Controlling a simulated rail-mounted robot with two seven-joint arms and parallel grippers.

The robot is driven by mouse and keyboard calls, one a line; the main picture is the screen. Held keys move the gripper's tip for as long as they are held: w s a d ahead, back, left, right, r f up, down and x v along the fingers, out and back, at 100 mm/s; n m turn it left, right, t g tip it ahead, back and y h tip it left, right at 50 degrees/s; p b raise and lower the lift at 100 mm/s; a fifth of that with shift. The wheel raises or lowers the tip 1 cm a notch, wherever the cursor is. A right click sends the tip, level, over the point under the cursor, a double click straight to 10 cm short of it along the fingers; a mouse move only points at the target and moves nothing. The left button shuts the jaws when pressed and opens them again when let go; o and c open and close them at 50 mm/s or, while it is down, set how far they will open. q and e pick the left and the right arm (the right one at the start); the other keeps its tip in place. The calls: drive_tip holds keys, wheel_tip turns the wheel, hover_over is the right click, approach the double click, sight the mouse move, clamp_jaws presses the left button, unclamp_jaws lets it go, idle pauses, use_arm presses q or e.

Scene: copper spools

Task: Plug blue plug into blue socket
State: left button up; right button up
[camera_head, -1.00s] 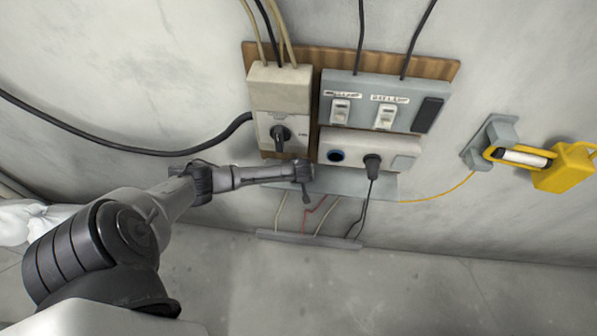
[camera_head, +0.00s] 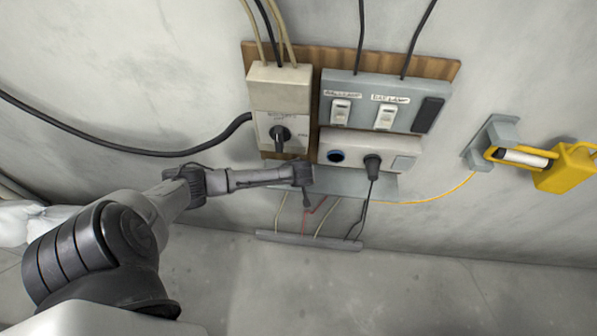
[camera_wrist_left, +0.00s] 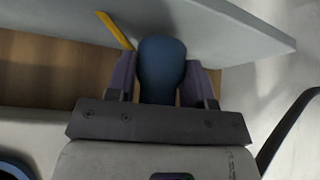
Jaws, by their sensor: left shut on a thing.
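My left gripper (camera_head: 303,176) is below and left of the blue socket (camera_head: 336,156) in the head view, in front of the grey ledge under the socket box. In the left wrist view the left gripper (camera_wrist_left: 162,82) is shut on the blue plug (camera_wrist_left: 162,68), a rounded dark-blue body between the two fingers. The plug's prongs are hidden. Part of the blue socket's ring (camera_wrist_left: 14,170) shows at the lower left corner of the wrist view, apart from the plug. My right gripper is in neither view.
A black plug (camera_head: 372,163) sits in the outlet right of the blue socket, its cord hanging down. A beige switch box (camera_head: 281,100) and grey switch panel (camera_head: 362,88) are close above. A yellow lamp (camera_head: 566,167) hangs at right. A grey ledge (camera_head: 350,184) lies below.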

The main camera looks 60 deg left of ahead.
use_arm(q)
drive_tip(key=s+d+b, duration=0.1)
drive_tip(key=s+d, duration=0.2)
drive_tip(key=d, duration=0.4)
drive_tip(key=s+d+b, duration=0.1)
drive_tip(key=s+d, duration=0.3)
drive_tip(key=d, duration=0.3)
drive_tip(key=shift+d, duration=0.25)
